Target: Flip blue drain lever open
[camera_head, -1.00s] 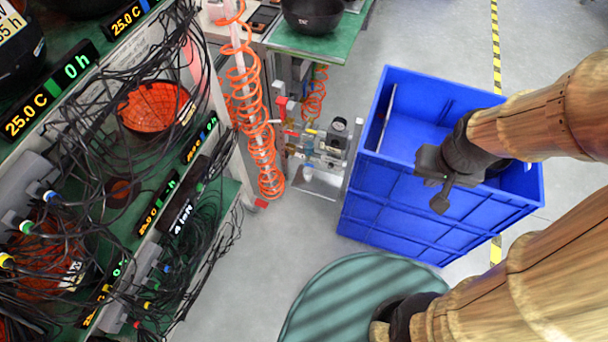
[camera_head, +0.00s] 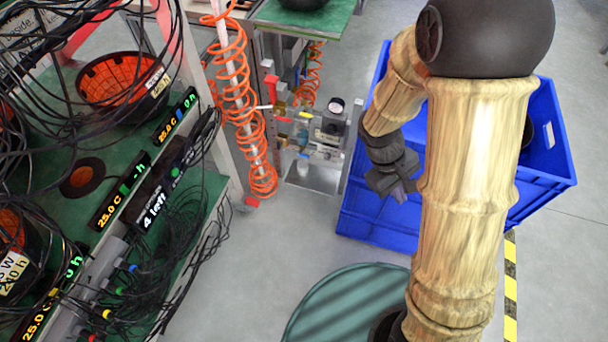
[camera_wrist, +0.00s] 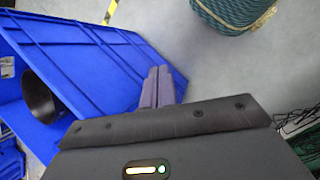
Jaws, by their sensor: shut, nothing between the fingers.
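The valve and gauge assembly (camera_head: 325,140) stands low beside the rack, with a round gauge (camera_head: 336,105) on top and small red and yellow parts. The blue drain lever is too small to make out for certain there. My gripper (camera_head: 399,191) is in front of the blue crate's near side, to the right of the assembly and apart from it. In the wrist view its two fingers (camera_wrist: 157,86) are together and empty, pointing across the crate's wall. The assembly does not show in the wrist view.
A blue crate (camera_head: 375,215) stands right of the assembly, partly hidden by my arm; a dark bowl (camera_wrist: 40,97) lies in it. An orange coiled hose (camera_head: 240,105) hangs left of the assembly. A round green object (camera_head: 340,305) is on the floor. Cables crowd the rack (camera_head: 105,150).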

